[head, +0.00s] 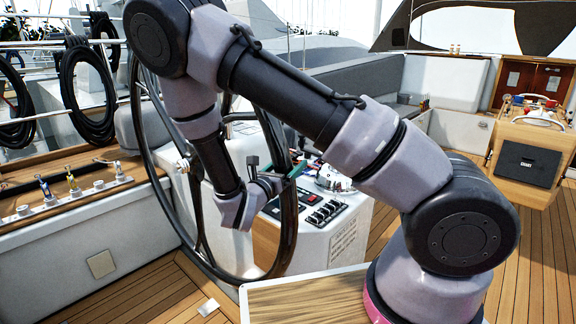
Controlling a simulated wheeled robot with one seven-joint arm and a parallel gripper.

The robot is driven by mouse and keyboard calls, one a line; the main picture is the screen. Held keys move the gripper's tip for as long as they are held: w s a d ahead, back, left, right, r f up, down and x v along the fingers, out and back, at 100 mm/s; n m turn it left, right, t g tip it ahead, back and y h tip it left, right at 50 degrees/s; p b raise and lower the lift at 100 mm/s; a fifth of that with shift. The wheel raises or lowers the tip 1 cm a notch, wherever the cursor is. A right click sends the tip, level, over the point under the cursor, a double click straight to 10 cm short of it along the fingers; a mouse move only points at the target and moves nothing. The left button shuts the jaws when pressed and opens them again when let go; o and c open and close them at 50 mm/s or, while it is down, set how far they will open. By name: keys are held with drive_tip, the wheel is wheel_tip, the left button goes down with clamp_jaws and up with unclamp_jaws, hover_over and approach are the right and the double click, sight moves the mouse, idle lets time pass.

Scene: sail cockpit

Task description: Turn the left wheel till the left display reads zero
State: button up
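The large dark steering wheel (289,232) stands upright left of centre, with its rim running down both sides. My arm crosses in front of its upper part and hides some of it. My gripper (275,169) is at the right side of the rim, with a dark finger on the left and a greenish one on the right. The rim appears to pass between or just behind the fingers; I cannot tell whether they touch it or how far they are closed. No display reading for this wheel can be made out.
A white console (345,238) with switches stands just right of the wheel. A wooden board (300,300) lies in the near foreground. A bench with rope fittings (72,186) is at the left. Wooden deck (530,270) is open at the right, before a wooden cabinet (525,165).

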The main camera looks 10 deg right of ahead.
drive_tip(key=v, duration=1)
drive_tip(key=shift+s+a, duration=0.2)
drive_tip(key=shift+s, duration=0.1)
drive_tip(key=shift+a+f, duration=0.1)
